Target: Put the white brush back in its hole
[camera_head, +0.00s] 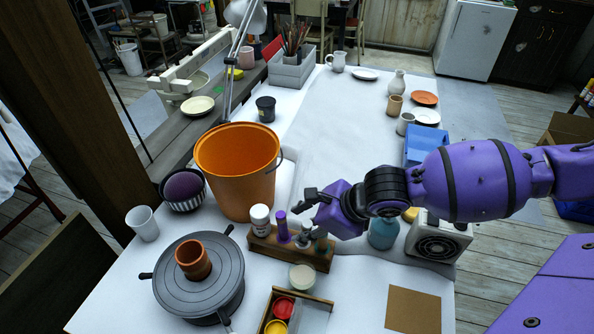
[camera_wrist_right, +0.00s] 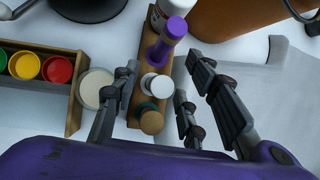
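A wooden block (camera_head: 292,253) on the white table holds a purple-topped item (camera_head: 282,226) and a white-topped one beside it, which looks like the white brush (camera_wrist_right: 156,83). In the right wrist view, a tan-and-green item (camera_wrist_right: 150,119) stands nearer me in the block (camera_wrist_right: 138,65). My right gripper (camera_head: 312,218) is over the block's right part, its fingers spread. In the wrist view, the gripper (camera_wrist_right: 158,92) has fingers on both sides of the white top, with gaps visible. The brush's lower part is hidden. My left gripper is out of view.
A white bottle (camera_head: 260,219) is at the block's left end. An orange bucket (camera_head: 238,170) stands behind it. A blue-grey jar (camera_head: 383,233) and a box with a round grille (camera_head: 437,240) are on the right. Paint pots (camera_head: 283,307) lie in front.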

